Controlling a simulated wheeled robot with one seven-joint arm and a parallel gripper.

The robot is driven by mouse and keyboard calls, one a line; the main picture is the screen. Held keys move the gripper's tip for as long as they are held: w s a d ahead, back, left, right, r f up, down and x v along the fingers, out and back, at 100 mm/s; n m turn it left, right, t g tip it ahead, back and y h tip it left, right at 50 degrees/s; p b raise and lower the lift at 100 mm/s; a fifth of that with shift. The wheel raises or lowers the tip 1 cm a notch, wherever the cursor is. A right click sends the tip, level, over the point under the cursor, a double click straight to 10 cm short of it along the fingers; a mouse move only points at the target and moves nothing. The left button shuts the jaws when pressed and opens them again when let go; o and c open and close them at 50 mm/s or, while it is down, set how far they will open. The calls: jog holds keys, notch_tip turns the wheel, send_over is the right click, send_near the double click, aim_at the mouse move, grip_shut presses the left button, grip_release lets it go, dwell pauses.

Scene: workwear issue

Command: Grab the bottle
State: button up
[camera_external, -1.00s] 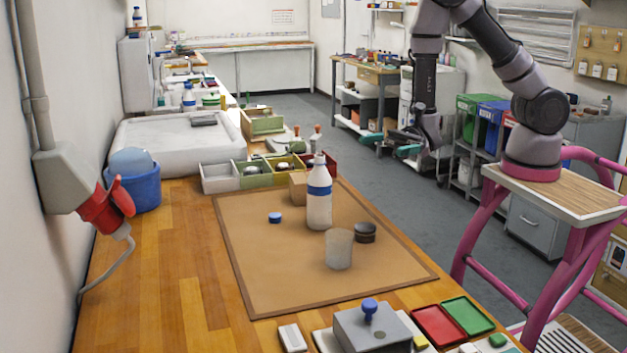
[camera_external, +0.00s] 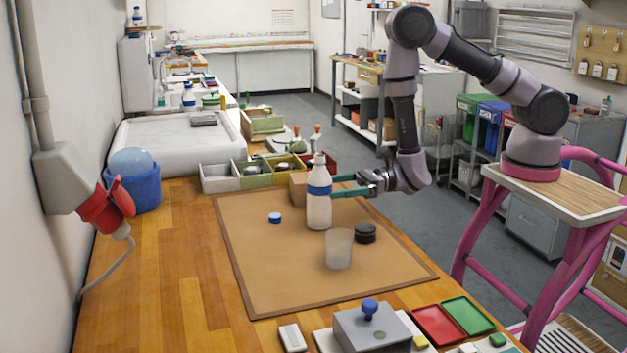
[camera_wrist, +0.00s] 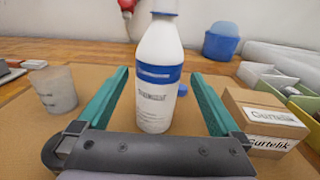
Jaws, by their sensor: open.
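The bottle (camera_external: 319,205) is white with a blue band and stands upright on the brown mat (camera_external: 270,270). In the wrist view the bottle (camera_wrist: 157,85) stands in the middle, between the two green fingers. My gripper (camera_external: 341,186) is open and level at the bottle's right side in the external view, with its fingers reaching toward the bottle. In the wrist view my gripper (camera_wrist: 161,90) has a finger on each side of the bottle, with a gap on both sides. How far the bottle is inside the jaws is hard to tell.
A frosted cup (camera_external: 339,249) and a dark round tin (camera_external: 365,233) stand near the bottle's front right. A small cardboard box (camera_wrist: 262,118) is close to the right finger in the wrist view. A blue cap (camera_external: 275,217) lies to the left. The mat's front left is clear.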

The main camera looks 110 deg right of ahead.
aim_at(319, 188)
jog(key=w, duration=0.4)
jog(key=shift+w+a, duration=0.1)
grip_shut()
jog(key=shift+r, duration=0.15)
